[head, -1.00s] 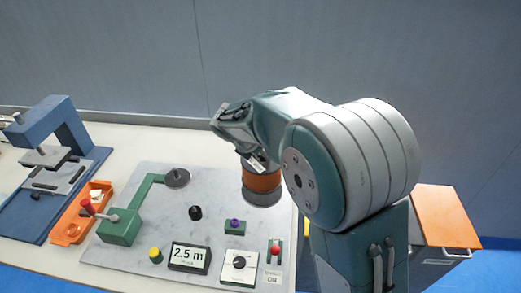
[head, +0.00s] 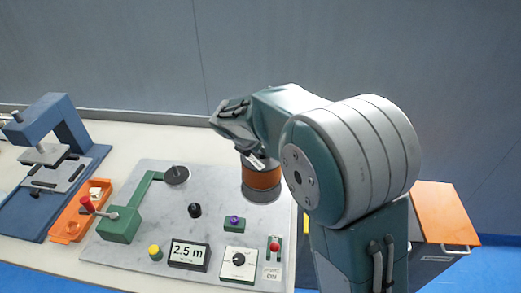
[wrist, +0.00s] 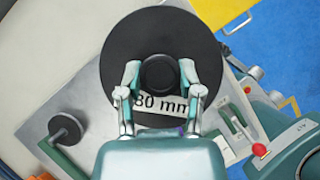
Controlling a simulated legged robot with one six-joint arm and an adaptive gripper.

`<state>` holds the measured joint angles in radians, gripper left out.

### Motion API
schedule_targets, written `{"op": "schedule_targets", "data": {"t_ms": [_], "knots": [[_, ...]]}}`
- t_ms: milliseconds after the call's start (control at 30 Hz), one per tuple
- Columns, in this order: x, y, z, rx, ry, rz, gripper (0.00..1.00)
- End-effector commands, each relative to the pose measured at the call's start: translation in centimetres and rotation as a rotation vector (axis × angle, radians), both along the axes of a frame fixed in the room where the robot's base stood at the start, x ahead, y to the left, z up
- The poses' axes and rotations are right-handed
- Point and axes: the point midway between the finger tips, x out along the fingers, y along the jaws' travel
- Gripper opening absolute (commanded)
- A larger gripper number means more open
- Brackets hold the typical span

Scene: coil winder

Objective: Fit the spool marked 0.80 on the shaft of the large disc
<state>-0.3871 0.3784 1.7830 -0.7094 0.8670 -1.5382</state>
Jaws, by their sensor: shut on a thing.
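A spool with a copper-coloured winding (head: 262,179) is below my gripper (wrist: 158,75) at the right of the grey panel. In the wrist view its dark round flange (wrist: 165,30) fills the upper middle, and its label (wrist: 162,105) reads "80 mm", its start covered by a finger. My gripper is shut on the spool's central hub, one finger on each side. A grey round rim (head: 262,196) shows under the winding. I cannot tell whether it is the lower flange or the large disc. The shaft is hidden.
The panel (head: 150,190) also bears a black knob (head: 195,210), a purple button (head: 234,221), a "2.5 m" display (head: 188,256) and a red switch (head: 274,246). A blue press (head: 55,130) and orange tray (head: 68,226) are farther left.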

Motion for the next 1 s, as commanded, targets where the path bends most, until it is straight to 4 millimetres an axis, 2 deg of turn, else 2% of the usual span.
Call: {"op": "schedule_targets", "data": {"t_ms": [1000], "knots": [[0.1,0.0,-1.9,0.0,-0.004,0.001,0.0]]}}
